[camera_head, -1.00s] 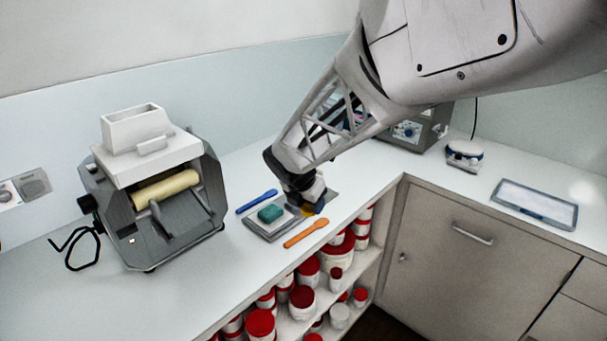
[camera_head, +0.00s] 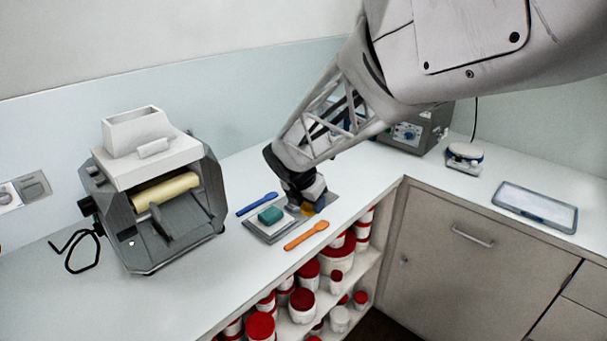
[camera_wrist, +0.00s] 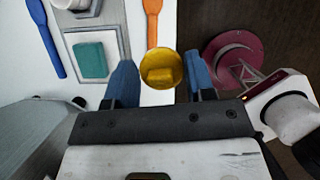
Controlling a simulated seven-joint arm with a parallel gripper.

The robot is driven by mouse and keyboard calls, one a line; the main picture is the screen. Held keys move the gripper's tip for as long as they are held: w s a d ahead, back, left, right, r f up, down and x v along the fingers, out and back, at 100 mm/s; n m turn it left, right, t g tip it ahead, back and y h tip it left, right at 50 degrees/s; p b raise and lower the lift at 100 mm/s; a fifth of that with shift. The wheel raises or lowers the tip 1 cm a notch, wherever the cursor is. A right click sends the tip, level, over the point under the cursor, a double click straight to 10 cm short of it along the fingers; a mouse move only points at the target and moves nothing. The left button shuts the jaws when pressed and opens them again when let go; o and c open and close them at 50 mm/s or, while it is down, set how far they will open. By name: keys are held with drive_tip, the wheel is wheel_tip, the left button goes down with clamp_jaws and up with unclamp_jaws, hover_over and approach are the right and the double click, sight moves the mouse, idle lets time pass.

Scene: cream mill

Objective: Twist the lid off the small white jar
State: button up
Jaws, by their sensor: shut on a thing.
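In the head view only a bit of the yellow piece (camera_head: 307,209) shows below my gripper. My gripper (camera_wrist: 160,75) is shut on this yellow piece, low over the counter near its front edge. No white jar body can be made out under the yellow piece; that spot is hidden from above. A white round object (camera_wrist: 72,3) is cut off at the top left of the wrist view.
A grey tray (camera_head: 262,236) with a teal block (camera_head: 270,214) lies left of my gripper. A blue spatula (camera_head: 257,203) and an orange spatula (camera_head: 306,235) flank it. A roller mill (camera_head: 155,200) stands left. Red-lidded jars (camera_head: 303,303) fill the shelf below.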

drive_tip(key=shift+r, duration=0.5)
idle(0.4)
drive_tip(key=shift+r, duration=1.45)
drive_tip(key=s+d+f+m, duration=0.1)
drive_tip(key=s+d+f, duration=0.2)
drive_tip(key=d+f, duration=0.7)
drive_tip(key=shift+d+f+m+h, duration=0.25)
drive_tip(key=shift+f+m+h, duration=0.05)
drive_tip(key=shift+f, duration=0.05)
drive_tip(key=shift+w, duration=0.15)
drive_tip(key=w, duration=0.5)
drive_tip(key=w+f, duration=0.1)
drive_tip(key=w, duration=0.4)
drive_tip(key=w+a, duration=0.1)
drive_tip(key=w, duration=0.4)
drive_tip(key=shift+w+f, duration=0.25)
drive_tip(key=shift+w, duration=0.1)
drive_tip(key=shift+f, duration=0.1)
